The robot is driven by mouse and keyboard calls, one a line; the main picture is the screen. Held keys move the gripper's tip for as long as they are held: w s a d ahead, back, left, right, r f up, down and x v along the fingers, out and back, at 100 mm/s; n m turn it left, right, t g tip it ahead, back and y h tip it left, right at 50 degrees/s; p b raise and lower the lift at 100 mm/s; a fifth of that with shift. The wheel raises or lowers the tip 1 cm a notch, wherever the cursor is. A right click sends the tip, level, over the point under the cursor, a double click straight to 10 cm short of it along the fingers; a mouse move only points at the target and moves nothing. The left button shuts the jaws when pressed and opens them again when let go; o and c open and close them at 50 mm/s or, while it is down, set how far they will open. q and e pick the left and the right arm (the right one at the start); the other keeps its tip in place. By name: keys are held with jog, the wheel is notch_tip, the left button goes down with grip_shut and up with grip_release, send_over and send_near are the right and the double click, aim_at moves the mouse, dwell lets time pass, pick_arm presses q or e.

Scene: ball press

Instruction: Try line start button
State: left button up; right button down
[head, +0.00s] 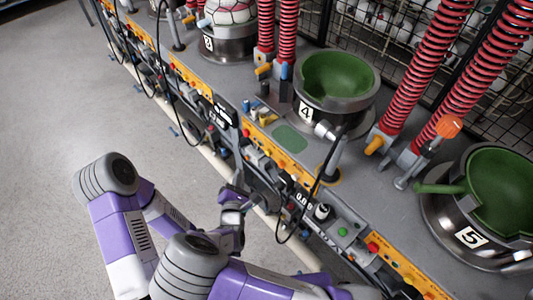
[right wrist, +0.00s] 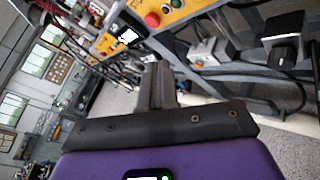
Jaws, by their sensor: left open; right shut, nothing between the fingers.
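The line's control strip runs diagonally through the head view, with yellow panels (head: 290,164). A round green button (head: 342,232) sits on the grey panel between presses 4 and 5, near a red button (head: 373,248). I cannot read which button starts the line.
Press 4 (head: 310,112) and press 5 (head: 470,238) have green bowls. Red coil springs (head: 425,65) stand beside them. Black cables (head: 318,180) loop over the front edge. The grey floor (head: 60,90) on the left is clear. Grey boxes (right wrist: 285,28) show right in the wrist view.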

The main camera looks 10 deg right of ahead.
aim_at(268, 153)
jog(key=w+d+b, duration=0.1)
jog(key=w+d, duration=0.4)
jog(key=d, duration=0.1)
jog(key=shift+d+b, duration=0.3)
jog(key=shift+d, duration=0.05)
jog(key=shift+d, duration=0.1)
dwell(1.8)
jog(key=shift+w+d, duration=0.2)
jog(key=shift+d, duration=0.05)
jog(key=shift+w+d, duration=0.3)
jog(key=shift+d, duration=0.1)
dwell(0.8)
jog(key=shift+s+a+p, duration=0.35)
jog(key=shift+s+a, duration=0.2)
jog(key=shift+a, duration=0.15)
